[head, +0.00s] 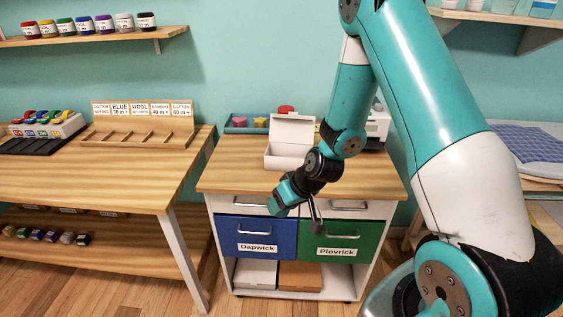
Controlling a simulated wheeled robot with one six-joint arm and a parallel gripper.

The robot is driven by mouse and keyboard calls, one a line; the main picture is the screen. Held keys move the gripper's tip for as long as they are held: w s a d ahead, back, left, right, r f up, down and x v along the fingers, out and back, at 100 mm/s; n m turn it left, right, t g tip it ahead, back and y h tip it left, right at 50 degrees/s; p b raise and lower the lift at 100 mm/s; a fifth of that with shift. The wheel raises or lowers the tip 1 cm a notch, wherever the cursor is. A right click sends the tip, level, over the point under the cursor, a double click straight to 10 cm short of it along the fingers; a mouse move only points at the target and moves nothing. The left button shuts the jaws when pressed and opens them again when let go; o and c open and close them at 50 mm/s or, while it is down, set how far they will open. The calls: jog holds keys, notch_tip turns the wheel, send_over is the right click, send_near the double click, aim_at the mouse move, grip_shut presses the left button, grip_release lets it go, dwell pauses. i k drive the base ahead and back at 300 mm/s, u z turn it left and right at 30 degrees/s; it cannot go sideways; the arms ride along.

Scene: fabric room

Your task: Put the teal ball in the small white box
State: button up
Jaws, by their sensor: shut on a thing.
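The small white box (289,154) stands on the wooden cabinet top with its lid raised. My gripper (317,226) hangs in front of the cabinet, below the level of its top and apart from the box. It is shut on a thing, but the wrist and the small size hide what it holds. A teal rounded part (284,195) shows by the black wrist; I cannot tell if it is the ball or part of my arm. I see no teal ball clearly elsewhere.
The cabinet has a blue drawer (256,232) marked Dapwick and a green drawer (342,240) marked Plovrick, both looking shut. A table (100,180) with racks stands left. The cabinet top's left front is clear.

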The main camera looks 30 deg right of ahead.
aim_at(290, 163)
jog(key=u, duration=2.9)
jog(key=k, duration=1.05)
jog(key=z, duration=1.85)
jog(key=i, duration=0.5)
